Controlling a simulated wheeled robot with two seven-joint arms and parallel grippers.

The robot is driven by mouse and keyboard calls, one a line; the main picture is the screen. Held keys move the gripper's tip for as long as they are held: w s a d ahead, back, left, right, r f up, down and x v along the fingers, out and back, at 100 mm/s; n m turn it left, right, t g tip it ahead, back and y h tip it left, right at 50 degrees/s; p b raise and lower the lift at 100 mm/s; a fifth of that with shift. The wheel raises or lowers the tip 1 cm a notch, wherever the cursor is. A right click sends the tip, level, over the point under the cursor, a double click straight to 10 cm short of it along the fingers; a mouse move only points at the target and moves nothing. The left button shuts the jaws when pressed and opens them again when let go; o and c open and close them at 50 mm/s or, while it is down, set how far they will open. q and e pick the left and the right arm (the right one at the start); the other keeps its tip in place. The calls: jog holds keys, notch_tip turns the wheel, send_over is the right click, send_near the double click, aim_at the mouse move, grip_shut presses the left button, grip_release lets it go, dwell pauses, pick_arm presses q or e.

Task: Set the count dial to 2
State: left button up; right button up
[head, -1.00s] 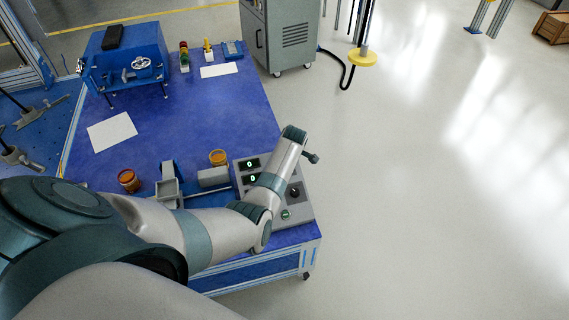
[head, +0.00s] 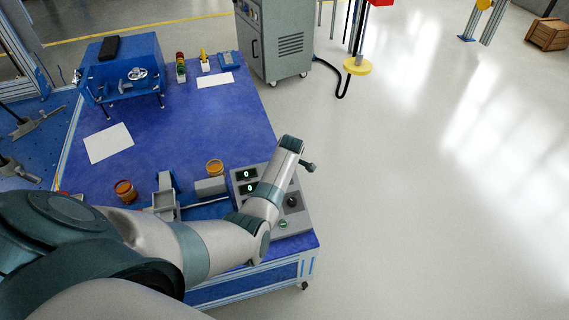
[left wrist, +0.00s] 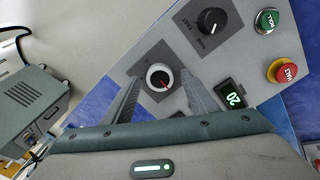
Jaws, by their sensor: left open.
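The grey control panel (head: 288,225) stands at the near right corner of the blue table, partly behind my left arm. In the left wrist view, a round dial (left wrist: 160,77) with a pale rim and a red pointer sits between the two open fingers of my left gripper (left wrist: 160,72); contact cannot be told. A black knob (left wrist: 212,21) sits beyond it; the small labels are too blurred to tell which is the count dial. A lit display (left wrist: 232,94) is right of the fingers. In the head view the fingers are hidden. My right gripper is not in view.
A green button (left wrist: 267,20) and a red button (left wrist: 283,70) on a yellow base are at the panel's right in the left wrist view. A grey cabinet (head: 275,45) stands behind the table.

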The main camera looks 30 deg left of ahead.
pick_arm(q)
jog(key=v, duration=1.7)
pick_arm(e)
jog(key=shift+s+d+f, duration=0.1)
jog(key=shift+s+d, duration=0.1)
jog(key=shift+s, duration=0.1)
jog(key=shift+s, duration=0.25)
pick_arm(q)
jog(key=shift+f, duration=0.1)
